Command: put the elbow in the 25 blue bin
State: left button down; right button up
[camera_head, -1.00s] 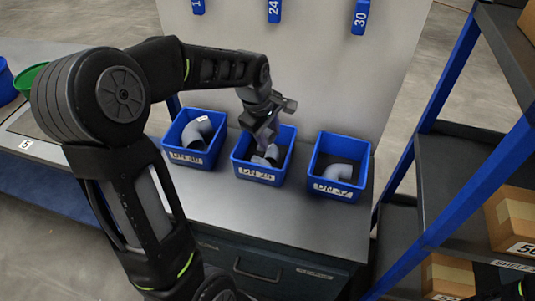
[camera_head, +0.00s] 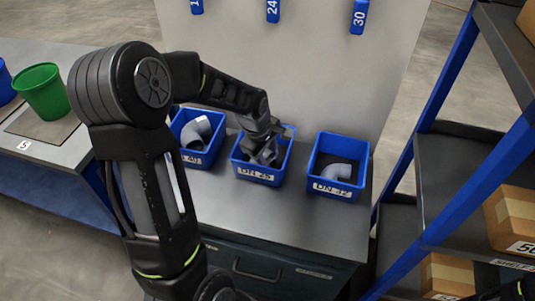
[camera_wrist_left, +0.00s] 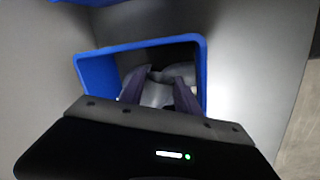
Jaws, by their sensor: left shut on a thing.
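The blue bin labelled DN 25 (camera_head: 257,175) stands in the middle of three bins on the grey worktop. Its rim shows in the left wrist view (camera_wrist_left: 97,78). My left gripper (camera_head: 266,153) reaches down into this bin. In the left wrist view its two dark fingers (camera_wrist_left: 160,86) are shut on a grey elbow (camera_wrist_left: 157,95) inside the bin's opening. Another grey surface shows just beyond the fingertips; I cannot tell whether it is a separate elbow. In the head view the arm hides most of the bin's inside. My right gripper is not in view.
A blue bin labelled DN 40 (camera_head: 199,160) with a grey elbow (camera_head: 196,132) stands left. A blue bin labelled DN 32 (camera_head: 332,188) with an elbow (camera_head: 337,171) stands right. A shelf rack (camera_head: 465,165) with boxes is at the right; a green bin (camera_head: 42,91) is at the left.

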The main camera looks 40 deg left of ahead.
pick_arm(q)
jog(key=shift+f, duration=0.1)
jog(key=c, duration=1.2)
grip_release()
jog(key=shift+o, duration=0.2)
jog(key=shift+r, duration=0.35)
jog(key=v, duration=1.1)
jog(key=shift+s+r, duration=0.2)
jog(key=shift+r, duration=0.1)
jog(key=shift+r+p, duration=0.1)
jog(key=shift+p, duration=0.2)
